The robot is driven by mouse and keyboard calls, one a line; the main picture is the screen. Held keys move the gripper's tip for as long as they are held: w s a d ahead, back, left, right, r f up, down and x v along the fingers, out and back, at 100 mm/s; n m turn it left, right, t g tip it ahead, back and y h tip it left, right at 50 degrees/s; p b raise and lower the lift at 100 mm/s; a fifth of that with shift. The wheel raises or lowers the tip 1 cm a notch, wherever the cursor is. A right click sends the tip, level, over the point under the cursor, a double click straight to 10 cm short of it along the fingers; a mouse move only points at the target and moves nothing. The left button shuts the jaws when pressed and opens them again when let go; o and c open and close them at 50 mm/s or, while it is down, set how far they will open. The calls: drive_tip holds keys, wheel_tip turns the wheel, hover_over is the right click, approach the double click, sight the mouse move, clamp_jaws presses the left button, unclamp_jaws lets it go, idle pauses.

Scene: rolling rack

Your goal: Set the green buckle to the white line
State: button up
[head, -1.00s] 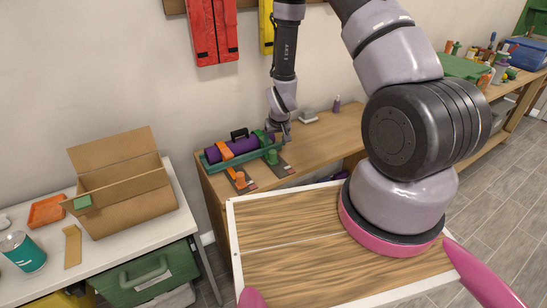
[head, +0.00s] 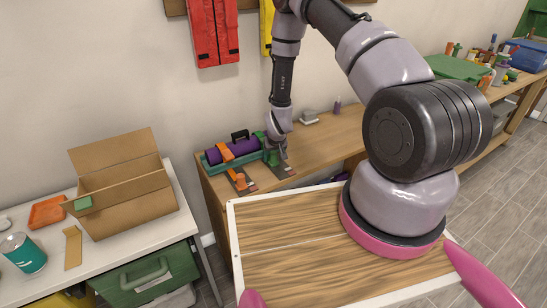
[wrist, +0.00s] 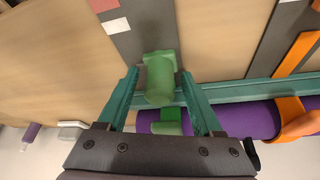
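The green buckle (wrist: 160,80) sits on a dark grey strap (wrist: 131,42) that lies on the wooden bench; in the head view the buckle (head: 272,157) is partly hidden by my gripper. The white line (wrist: 117,26) crosses the strap, apart from the buckle and nearer the strap's red end (wrist: 103,5). My gripper (wrist: 160,73) has its two teal fingers on either side of the buckle, with narrow gaps showing. It is open, and in the head view the gripper (head: 278,157) is low over the bench.
A purple roll (wrist: 250,118) lies in a teal tray (wrist: 235,91) beside the strap. A grey object (head: 309,117) and a small purple bottle (head: 337,104) stand behind right.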

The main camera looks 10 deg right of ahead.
clamp_jaws()
idle(1.3)
